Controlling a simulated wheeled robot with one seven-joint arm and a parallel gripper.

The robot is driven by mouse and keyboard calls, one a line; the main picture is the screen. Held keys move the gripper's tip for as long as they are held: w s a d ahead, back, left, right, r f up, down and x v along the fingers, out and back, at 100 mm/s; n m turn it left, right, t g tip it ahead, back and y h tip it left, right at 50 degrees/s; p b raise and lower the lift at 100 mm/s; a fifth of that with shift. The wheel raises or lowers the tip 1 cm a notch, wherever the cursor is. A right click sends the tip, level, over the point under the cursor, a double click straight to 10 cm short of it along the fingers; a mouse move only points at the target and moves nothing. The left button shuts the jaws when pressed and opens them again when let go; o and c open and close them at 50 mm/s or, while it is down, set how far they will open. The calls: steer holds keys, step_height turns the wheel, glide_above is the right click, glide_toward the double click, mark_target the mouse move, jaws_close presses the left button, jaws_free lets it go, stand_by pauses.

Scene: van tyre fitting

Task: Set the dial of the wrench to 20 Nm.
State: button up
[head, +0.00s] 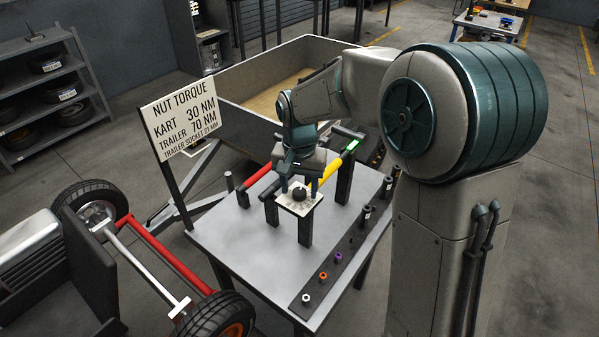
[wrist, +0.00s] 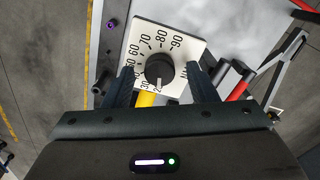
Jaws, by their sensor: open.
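The dial is a black round knob (head: 299,194) on a white square scale plate (head: 287,207) at the front end of the yellow wrench (head: 323,180), on the table. In the wrist view the knob (wrist: 159,68) has a white pointer mark toward the bottom, near the low numbers around 20 to 30; the exact reading is partly hidden. Figures up to 90 show on the scale plate (wrist: 190,47). My gripper (head: 299,183) is open just above the plate. In the wrist view its two fingers stand apart on either side of the knob, with gaps to it.
A red-handled tool (head: 257,182) lies left of the wrench. A dark socket rail (head: 330,272) runs along the table's right edge. A sign (head: 180,117) reads kart 30 Nm, trailer 70 Nm. The table's front left (head: 237,240) is clear. A kart wheel (head: 215,315) stands beside it.

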mark_target(300, 191)
step_height(300, 191, up, 14)
steer(key=shift+f+b, duration=0.25)
steer(key=shift+b, duration=0.2)
steer(key=s+d+f+n+t, duration=0.1)
steer(key=s+d+f, duration=0.3)
steer(key=s+d, duration=0.3)
steer(key=s+d+f+n+t, duration=0.1)
steer(key=s+d+f+t, duration=0.1)
steer(key=s+d+f, duration=0.2)
steer(key=s+d, duration=0.3)
steer(key=s, duration=0.5)
steer(key=shift+s+n, duration=0.3)
steer(key=shift+n, duration=0.1)
